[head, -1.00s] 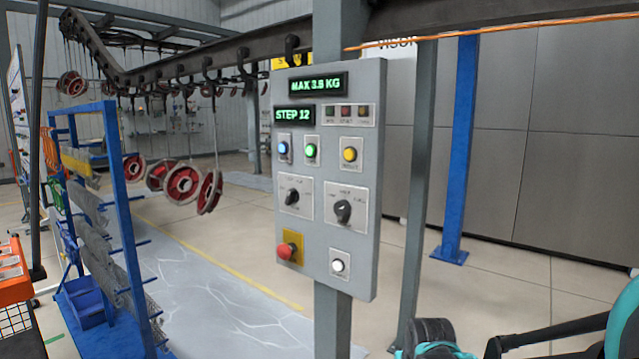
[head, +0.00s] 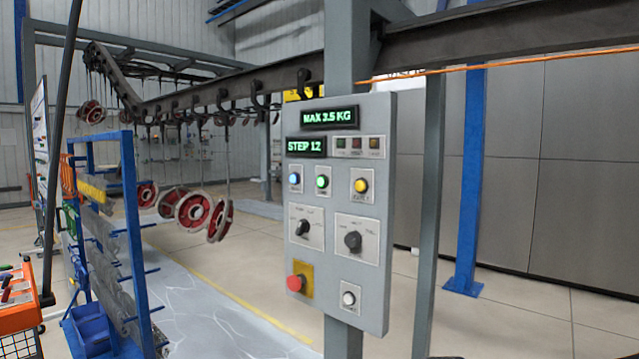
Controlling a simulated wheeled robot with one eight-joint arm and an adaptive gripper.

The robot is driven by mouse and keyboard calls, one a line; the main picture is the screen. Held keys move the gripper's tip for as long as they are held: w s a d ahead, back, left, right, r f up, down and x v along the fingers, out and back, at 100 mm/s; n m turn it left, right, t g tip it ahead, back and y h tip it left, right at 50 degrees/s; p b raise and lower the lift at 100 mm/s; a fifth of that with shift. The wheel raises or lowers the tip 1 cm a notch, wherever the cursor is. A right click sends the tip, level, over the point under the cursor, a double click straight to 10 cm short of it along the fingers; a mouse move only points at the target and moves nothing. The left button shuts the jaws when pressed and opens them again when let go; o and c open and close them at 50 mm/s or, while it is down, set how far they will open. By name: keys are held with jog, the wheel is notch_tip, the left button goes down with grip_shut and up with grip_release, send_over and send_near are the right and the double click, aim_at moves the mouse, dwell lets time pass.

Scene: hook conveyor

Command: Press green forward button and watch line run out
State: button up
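The grey control panel (head: 375,250) stands on a post in the middle of the head view. Its green button (head: 322,182) is lit, between a blue button (head: 295,179) on the left and a yellow button (head: 361,186) on the right. The displays read MAX 3.5 KG (head: 330,117) and STEP 12 (head: 306,147). Two black selector knobs, a red mushroom button (head: 295,283) and a white button (head: 348,299) sit lower. Red wheels (head: 194,210) hang from the hook conveyor (head: 190,100) behind the panel. My gripper is not in view.
A blue rack (head: 137,240) with grey parts stands at the left, with a blue bin (head: 88,328) at its foot. An orange cart (head: 20,310) is at the left edge. A blue column (head: 470,180) stands behind right. Floor right of the panel looks clear.

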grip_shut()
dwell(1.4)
